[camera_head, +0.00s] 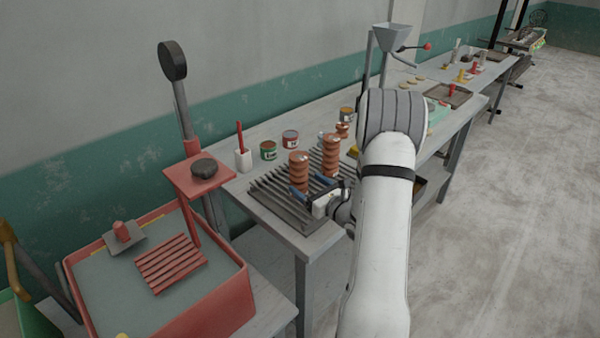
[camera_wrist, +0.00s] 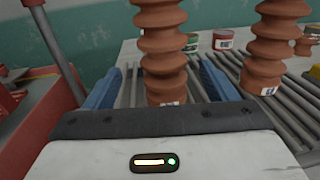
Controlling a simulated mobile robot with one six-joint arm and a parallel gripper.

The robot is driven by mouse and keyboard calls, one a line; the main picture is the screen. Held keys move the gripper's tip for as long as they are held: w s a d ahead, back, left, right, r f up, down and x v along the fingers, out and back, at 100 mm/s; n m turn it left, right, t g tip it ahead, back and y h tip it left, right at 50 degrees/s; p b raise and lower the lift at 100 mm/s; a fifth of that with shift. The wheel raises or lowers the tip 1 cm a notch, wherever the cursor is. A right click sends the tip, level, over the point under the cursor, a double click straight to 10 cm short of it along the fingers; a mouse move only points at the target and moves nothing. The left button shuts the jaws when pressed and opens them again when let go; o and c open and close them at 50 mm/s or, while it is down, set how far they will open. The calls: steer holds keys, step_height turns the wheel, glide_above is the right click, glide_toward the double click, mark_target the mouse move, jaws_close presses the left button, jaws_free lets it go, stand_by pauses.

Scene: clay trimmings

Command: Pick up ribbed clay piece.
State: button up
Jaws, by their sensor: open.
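Two tall orange-brown ribbed clay pieces stand upright on a grey slatted rack (camera_head: 268,197) on the table. The left ribbed clay piece (camera_head: 298,171) also shows in the wrist view (camera_wrist: 165,58), where its lower part is between the two blue fingers of my gripper (camera_wrist: 158,85). Small gaps seem to show on both sides of it. The right ribbed clay piece (camera_head: 330,156) stands just beyond the right finger in the wrist view (camera_wrist: 271,50). In the head view my gripper (camera_head: 317,192) is low at the rack, fingers apart.
Green (camera_head: 268,150) and red (camera_head: 290,139) cans and a white holder with a red stick (camera_head: 243,158) stand behind the rack. A smaller ribbed piece (camera_head: 342,129) stands farther back. A red tub (camera_head: 215,297) is at the lower left.

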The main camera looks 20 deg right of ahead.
mark_target(305, 181)
steer(key=p+x, duration=0.1)
steer(key=x, duration=0.1)
steer(key=p+x, duration=0.1)
steer(key=x, duration=0.2)
steer(key=shift+w+d, duration=0.15)
steer(key=shift+w, duration=0.2)
steer(key=c, duration=1.5)
